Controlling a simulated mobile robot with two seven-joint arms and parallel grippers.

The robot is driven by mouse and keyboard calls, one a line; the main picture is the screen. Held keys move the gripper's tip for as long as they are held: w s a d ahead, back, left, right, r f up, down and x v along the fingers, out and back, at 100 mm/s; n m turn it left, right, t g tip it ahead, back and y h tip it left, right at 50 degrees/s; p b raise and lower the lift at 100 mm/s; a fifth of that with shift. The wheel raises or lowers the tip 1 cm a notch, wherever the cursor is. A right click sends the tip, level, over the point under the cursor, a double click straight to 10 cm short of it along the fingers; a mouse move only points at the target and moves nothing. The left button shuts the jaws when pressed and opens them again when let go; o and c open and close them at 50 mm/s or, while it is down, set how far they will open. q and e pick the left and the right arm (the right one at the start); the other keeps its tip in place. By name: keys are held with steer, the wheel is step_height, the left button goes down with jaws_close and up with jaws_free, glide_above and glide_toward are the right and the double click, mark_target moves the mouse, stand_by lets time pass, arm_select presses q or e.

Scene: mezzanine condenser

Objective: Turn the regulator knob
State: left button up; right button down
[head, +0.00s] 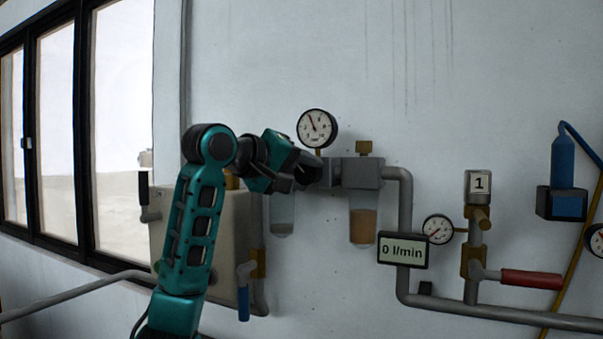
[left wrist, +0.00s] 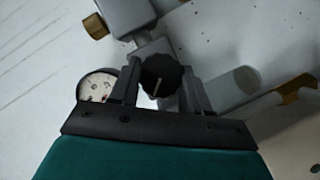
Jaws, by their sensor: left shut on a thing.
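In the head view my left gripper (head: 305,172) reaches the grey regulator line from the left and hides the knob. A round pressure gauge (head: 317,128) stands just above the regulator, and it also shows in the left wrist view (left wrist: 97,86). My right gripper is not in view.
A clear filter bowl (head: 282,214) hangs below my gripper, and a brown-filled bowl (head: 363,222) hangs to its right. A display (head: 403,250) reads 0 l/min. A valve with a red handle (head: 531,279) and grey pipes (head: 405,200) lie to the right. Windows are at left.

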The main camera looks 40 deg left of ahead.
arm_select(q)
steer(key=m+g+y, duration=0.1)
steer(key=m, duration=0.2)
steer(key=shift+d+r+y, duration=0.1)
steer(key=shift+y, duration=0.2)
steer(key=shift+d+m+g+y, duration=0.1)
steer(key=shift+m+g+y, duration=0.6)
steer(key=shift+m, duration=0.7)
steer(key=o, duration=1)
steer(key=shift+w, duration=0.1)
steer(key=shift+o, duration=0.2)
